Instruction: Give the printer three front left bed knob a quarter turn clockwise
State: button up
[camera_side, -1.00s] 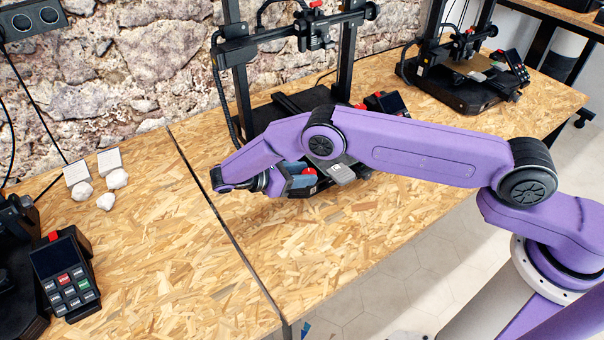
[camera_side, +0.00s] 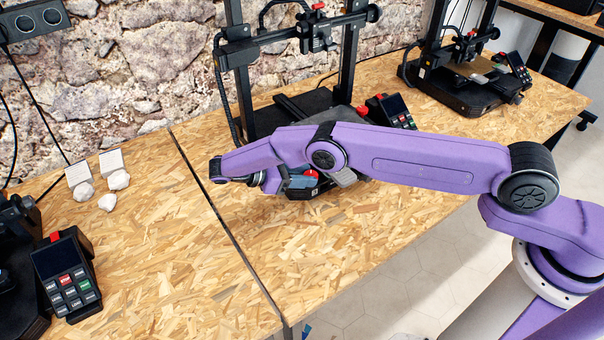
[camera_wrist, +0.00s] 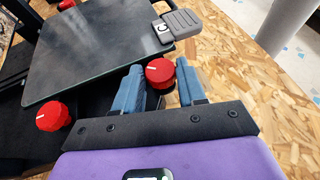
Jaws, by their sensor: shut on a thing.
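In the wrist view, a round red knob (camera_wrist: 160,72) with a white mark sits between the two blue fingers of my gripper (camera_wrist: 160,80). My gripper is shut on it. The knob lies beside the dark glassy bed (camera_wrist: 85,52) of a printer. In the side view, my gripper (camera_side: 299,182) is low at the front of the middle printer (camera_side: 290,110), and the red knob (camera_side: 311,173) shows just behind the fingers. My arm hides much of that printer's front. No printer number is readable.
A second red knob (camera_wrist: 53,116) stands at the bed's left side and a third (camera_wrist: 67,4) at the top. A keypad box (camera_side: 66,275) stands left, another printer (camera_side: 466,75) back right.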

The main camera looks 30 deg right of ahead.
jog(key=o, duration=1.1)
jog(key=shift+c, duration=0.2)
jog(key=shift+r, duration=0.15)
jog(key=s+d+r, duration=0.5)
jog(key=s+r, duration=0.7)
jog(key=s, duration=0.1)
jog(key=shift+r, duration=0.4)
